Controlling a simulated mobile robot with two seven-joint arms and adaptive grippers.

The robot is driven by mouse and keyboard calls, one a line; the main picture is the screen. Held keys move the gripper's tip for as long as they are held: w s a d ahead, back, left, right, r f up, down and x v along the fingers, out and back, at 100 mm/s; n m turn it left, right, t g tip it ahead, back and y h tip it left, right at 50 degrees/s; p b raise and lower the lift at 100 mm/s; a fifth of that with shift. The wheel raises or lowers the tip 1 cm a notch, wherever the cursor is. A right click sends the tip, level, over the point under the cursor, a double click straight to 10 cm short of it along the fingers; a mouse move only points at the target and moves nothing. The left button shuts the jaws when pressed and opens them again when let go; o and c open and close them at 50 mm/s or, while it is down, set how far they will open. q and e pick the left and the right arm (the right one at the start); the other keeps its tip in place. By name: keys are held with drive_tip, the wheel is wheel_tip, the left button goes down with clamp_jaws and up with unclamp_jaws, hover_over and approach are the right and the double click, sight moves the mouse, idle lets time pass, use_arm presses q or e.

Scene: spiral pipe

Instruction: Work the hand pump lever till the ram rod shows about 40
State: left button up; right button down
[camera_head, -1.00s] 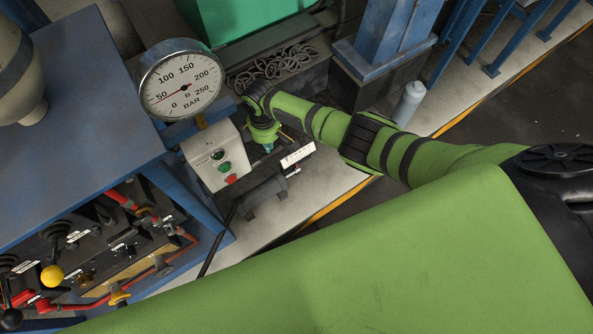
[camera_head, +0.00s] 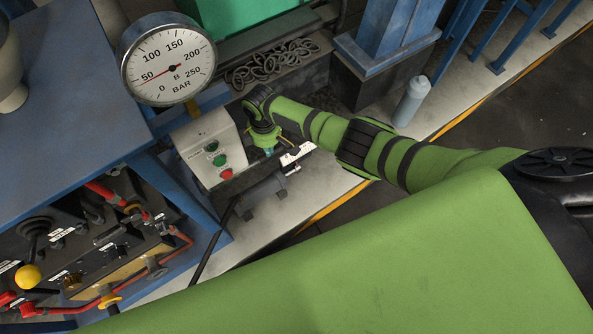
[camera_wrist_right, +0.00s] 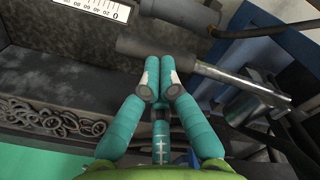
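My right gripper (camera_head: 266,150) reaches down behind the grey control box in the head view. In the right wrist view its teal fingers (camera_wrist_right: 160,75) are closed together, tips against or just in front of the lever's dark grip (camera_wrist_right: 155,47). The lever's bare metal rod (camera_wrist_right: 235,80) runs right from the grip. I cannot tell whether the tips press or only touch it. A white scale plate (camera_head: 297,155) lies beside the gripper; its numbers show in the wrist view (camera_wrist_right: 95,8). The rod's reading is not legible. My left gripper is not in view.
A pressure gauge (camera_head: 168,58) reads near 50 bar. The grey box (camera_head: 212,150) with green and red buttons stands close left of my gripper. Chain (camera_head: 270,65) lies in a tray behind. A valve console (camera_head: 95,255) is at lower left, and a grey bottle (camera_head: 411,100) stands right.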

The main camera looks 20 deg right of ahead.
drive_tip(key=shift+f, duration=0.6)
